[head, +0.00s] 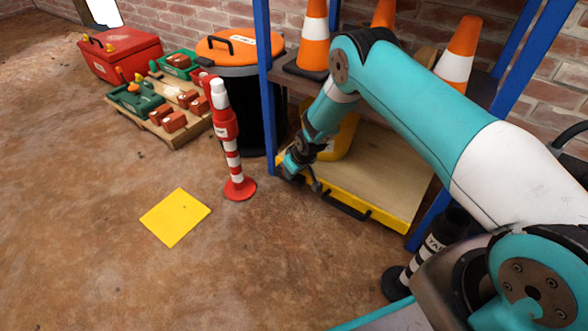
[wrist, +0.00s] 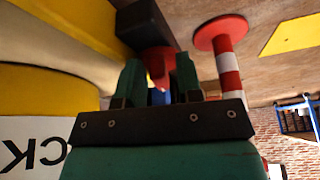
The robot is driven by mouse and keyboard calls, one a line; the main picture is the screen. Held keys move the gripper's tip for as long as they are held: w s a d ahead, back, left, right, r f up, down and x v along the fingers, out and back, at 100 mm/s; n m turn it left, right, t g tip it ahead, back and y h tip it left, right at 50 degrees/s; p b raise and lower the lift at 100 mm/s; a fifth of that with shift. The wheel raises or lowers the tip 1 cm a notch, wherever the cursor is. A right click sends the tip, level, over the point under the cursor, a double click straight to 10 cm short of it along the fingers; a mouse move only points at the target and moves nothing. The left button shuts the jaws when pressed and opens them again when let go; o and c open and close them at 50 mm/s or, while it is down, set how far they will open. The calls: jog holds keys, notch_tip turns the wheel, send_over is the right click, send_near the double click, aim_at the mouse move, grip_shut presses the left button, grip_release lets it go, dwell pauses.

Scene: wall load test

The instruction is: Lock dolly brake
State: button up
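A low wooden platform (head: 160,131) with red bricks and green items on it lies at the back left in the head view; it may be the dolly, but I see no wheels and cannot pick out a brake. My gripper (head: 300,172) is far to its right, at the left front corner of a yellow-edged wooden tray (head: 385,175) in the blue rack. In the wrist view my gripper (wrist: 158,85) has its two fingers apart. A red part (wrist: 157,62) and a bit of blue show between and beyond them; contact cannot be told.
A red-and-white post (head: 233,160) stands left of my gripper. A blue rack upright (head: 265,90) is close by. A black bin (head: 240,110) with an orange lid and a red toolbox (head: 120,55) stand behind. A yellow floor square (head: 175,217) lies on clear floor.

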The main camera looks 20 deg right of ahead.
jog(key=shift+w+d, duration=0.2)
jog(key=shift+d, duration=0.05)
